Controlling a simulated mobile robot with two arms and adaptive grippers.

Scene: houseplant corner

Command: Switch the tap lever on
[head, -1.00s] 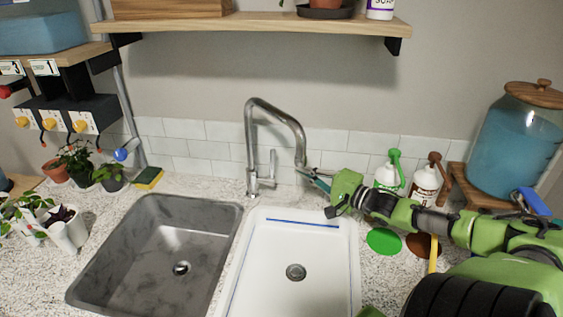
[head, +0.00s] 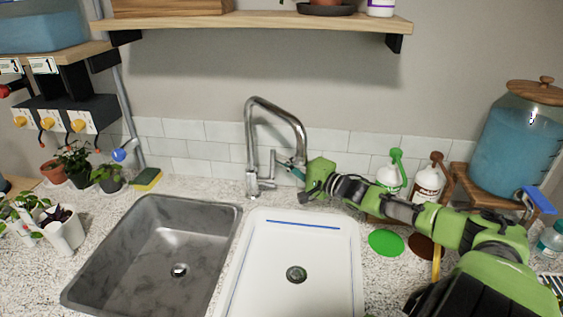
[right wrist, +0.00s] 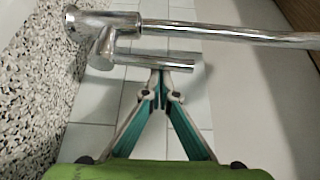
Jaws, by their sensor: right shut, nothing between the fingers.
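The chrome tap (head: 250,130) stands behind the two sinks, its spout arching up and to the right. Its lever (head: 273,163) is a short rod pointing up at the right of the tap's base. My right gripper (head: 282,164) is shut and empty, its tips just right of the lever. In the right wrist view the lever (right wrist: 165,59) lies across the picture, right at the shut fingertips (right wrist: 158,72); I cannot tell whether they touch. The tap body (right wrist: 85,25) is at the upper left there. My left gripper is not in view.
A grey sink (head: 130,245) is at left and a white basin (head: 330,255) below my right arm. Two bottles, one green-topped (head: 389,175) and one brown-topped (head: 428,183), stand close behind my arm. A wooden shelf (head: 250,22) hangs above the tap.

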